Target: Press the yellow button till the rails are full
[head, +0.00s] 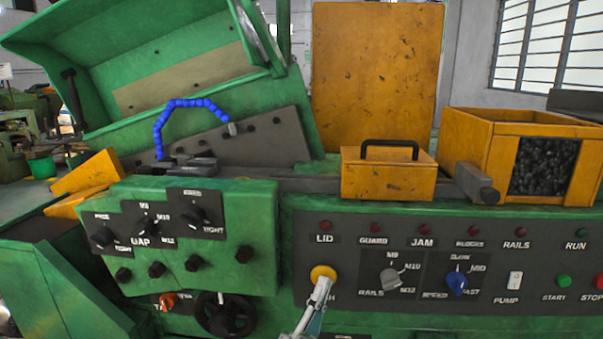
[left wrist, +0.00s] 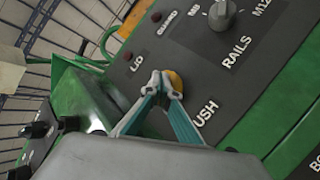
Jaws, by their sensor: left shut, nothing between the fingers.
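The yellow button (head: 322,272) sits on the dark control panel of the green machine, by a label partly hidden that ends in "USH" in the left wrist view. My left gripper (head: 323,284) is shut and empty, its fingertips at the button's lower edge in the head view. In the left wrist view the closed fingertips (left wrist: 163,84) overlap the button (left wrist: 176,81); I cannot tell how far it is pressed. The RAILS lamp (head: 515,231) looks dark red and unlit. The rails' contents cannot be made out. My right gripper is not in view.
The panel also carries a RAILS knob (head: 390,277), a blue SPEED knob (head: 457,285), a PUMP switch (head: 515,281), a green START button (head: 564,281) and a red STOP button (head: 596,281). A yellow bin (head: 470,142) of dark pieces stands right. The green lid (head: 150,45) is raised.

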